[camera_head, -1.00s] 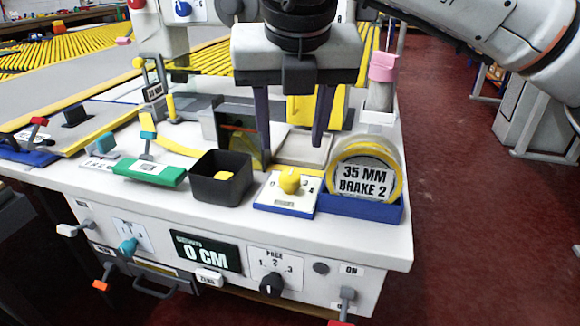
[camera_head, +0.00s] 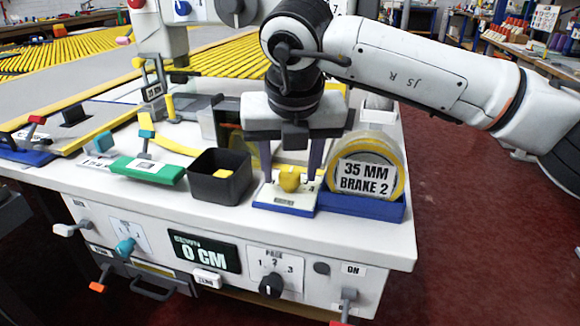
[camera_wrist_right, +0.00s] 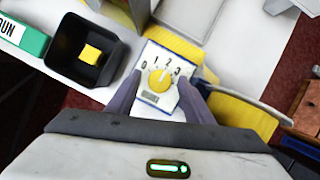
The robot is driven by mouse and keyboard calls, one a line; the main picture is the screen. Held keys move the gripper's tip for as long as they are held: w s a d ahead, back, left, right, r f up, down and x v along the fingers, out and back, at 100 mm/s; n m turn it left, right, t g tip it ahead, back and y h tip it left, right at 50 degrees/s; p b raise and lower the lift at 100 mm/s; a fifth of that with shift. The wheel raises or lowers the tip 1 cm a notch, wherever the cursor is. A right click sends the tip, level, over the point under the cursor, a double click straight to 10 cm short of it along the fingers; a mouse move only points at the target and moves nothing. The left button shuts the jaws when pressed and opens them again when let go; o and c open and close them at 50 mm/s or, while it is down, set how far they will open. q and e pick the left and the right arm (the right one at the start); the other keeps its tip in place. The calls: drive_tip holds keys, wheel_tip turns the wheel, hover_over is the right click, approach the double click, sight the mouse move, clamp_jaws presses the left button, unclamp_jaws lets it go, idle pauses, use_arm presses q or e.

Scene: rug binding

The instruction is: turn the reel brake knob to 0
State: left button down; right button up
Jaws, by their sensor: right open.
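The yellow reel brake knob (camera_head: 289,180) sits on a white plate with a blue base (camera_head: 285,206), beside the reel marked 35 MM BRAKE 2 (camera_head: 366,178). In the right wrist view the knob (camera_wrist_right: 160,77) stands on a dial plate (camera_wrist_right: 153,100) numbered 0 to 3, with any further marks hidden by a finger. My right gripper (camera_head: 289,178) is lowered over the dial, one finger on each side of the knob. It is open, and its fingers also show in the right wrist view (camera_wrist_right: 158,98). I cannot tell whether they touch the knob. My left gripper is not in view.
A black bin (camera_head: 220,176) with a yellow piece inside stands left of the dial. The blue reel tray (camera_head: 362,208) is close on the right. A green block with a lever (camera_head: 148,170) lies further left. The front panel carries a 0 CM display (camera_head: 205,252).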

drive_tip(key=c, duration=1)
drive_tip(key=shift+c, duration=0.2)
